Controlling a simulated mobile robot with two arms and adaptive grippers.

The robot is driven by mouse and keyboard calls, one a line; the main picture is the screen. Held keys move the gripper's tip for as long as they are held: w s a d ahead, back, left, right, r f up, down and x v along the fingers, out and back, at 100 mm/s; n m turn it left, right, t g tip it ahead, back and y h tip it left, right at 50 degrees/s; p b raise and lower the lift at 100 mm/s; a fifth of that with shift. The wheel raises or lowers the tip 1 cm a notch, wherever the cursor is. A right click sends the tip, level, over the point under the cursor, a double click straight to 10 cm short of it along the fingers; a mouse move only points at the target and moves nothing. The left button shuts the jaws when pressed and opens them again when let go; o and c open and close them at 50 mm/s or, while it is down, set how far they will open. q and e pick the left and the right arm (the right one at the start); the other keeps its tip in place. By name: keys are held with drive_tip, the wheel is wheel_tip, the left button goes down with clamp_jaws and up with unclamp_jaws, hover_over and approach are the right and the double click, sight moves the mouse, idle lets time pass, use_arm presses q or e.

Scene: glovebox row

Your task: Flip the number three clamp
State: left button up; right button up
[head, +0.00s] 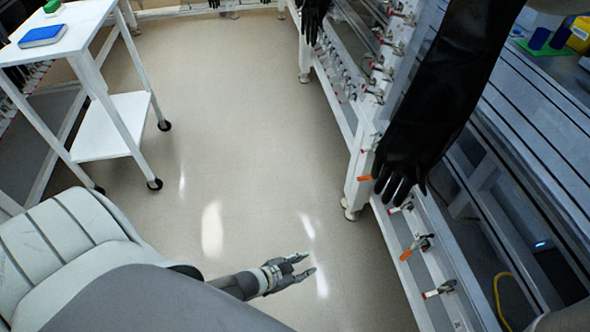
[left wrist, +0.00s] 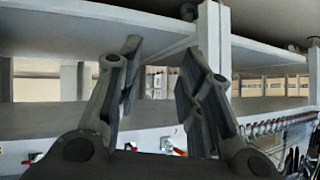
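Several toggle clamps line the white rail of the glovebox on the right in the head view. One clamp with an orange handle (head: 416,246) sits below the hanging black glove, another clamp (head: 438,289) is nearer, and an orange handle (head: 365,178) shows farther up. I cannot read which clamp is number three. My left gripper (head: 309,263) is open and empty, over the floor left of the rail, apart from every clamp. In the left wrist view its fingers (left wrist: 160,48) are spread, with a red-handled clamp (left wrist: 178,150) low behind them. My right gripper is not in view.
A black glove (head: 430,100) hangs over the rail close to the clamps. A white cart (head: 110,125) with a blue item (head: 43,36) on top stands at upper left. The floor (head: 240,150) between cart and rail is clear.

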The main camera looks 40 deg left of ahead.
use_arm(q)
drive_tip(key=shift+s+a+f+n+g+y+p, duration=0.2)
drive_tip(key=shift+s+a+f, duration=0.1)
drive_tip(key=shift+s+f, duration=0.2)
drive_tip(key=shift+s+a+f+n+g+y+p, duration=0.1)
drive_tip(key=shift+s+a+f+y, duration=0.15)
drive_tip(key=shift+s+f, duration=0.2)
drive_tip(key=shift+s, duration=0.1)
